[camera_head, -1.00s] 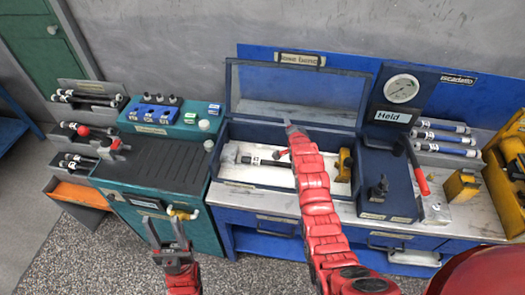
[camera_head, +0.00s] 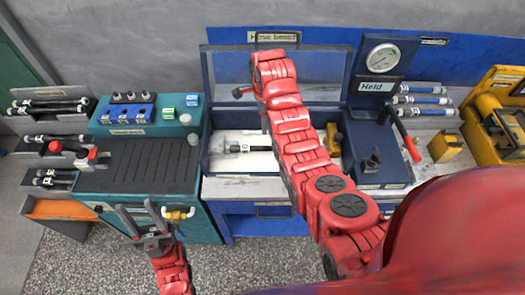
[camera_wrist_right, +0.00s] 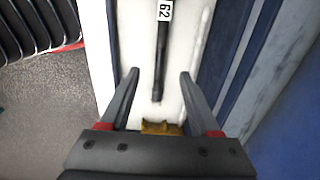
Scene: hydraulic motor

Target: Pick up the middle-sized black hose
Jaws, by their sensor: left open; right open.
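A black hose (camera_head: 245,148) with a white label and dark ends lies on the white bed of the open blue box (camera_head: 214,165), partly hidden by my right arm. In the right wrist view the hose (camera_wrist_right: 160,50) lies lengthwise, its near end between the fingers in the picture. My right gripper (camera_wrist_right: 159,80) is open and empty over the box; its height above the hose is unclear. More black hoses (camera_head: 48,104) lie on the rack at far left; I cannot tell which is middle-sized. My left gripper (camera_head: 141,222) is open and empty before the green cabinet.
The box's raised lid (camera_head: 225,75) stands behind my right arm. A yellow tool (camera_head: 335,138) lies at the box's right end. The green cabinet's dark mat (camera_head: 150,170) is clear.

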